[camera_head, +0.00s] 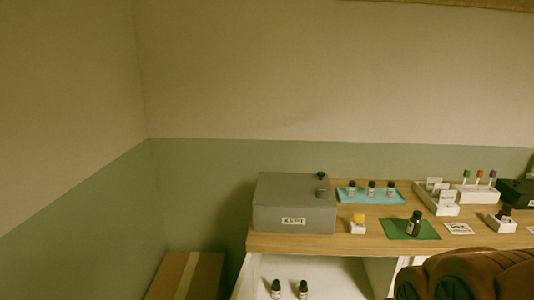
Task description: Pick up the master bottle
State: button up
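A dark bottle with a black cap (414,224) stands upright on a green mat (397,233) near the front of the wooden counter (345,244). It is the larger single bottle there, but I cannot read a label that names it the master bottle. Three small dark bottles (371,188) stand in a row on a blue tray (347,199) behind it. Two more dark bottles (303,289) stand in the white space below the counter. My gripper is not in view.
A grey box marked KEPT (294,207) fills the counter's left end. A small white block with a yellow top (358,223) stands left of the mat. White holders (475,194) stand right. A brown rounded shape (470,275) blocks the lower right. A cardboard box (187,276) sits left, below.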

aim_at(502, 215)
jog(key=z, duration=1.5)
jog(key=i, duration=0.65)
jog(key=u, duration=1.35)
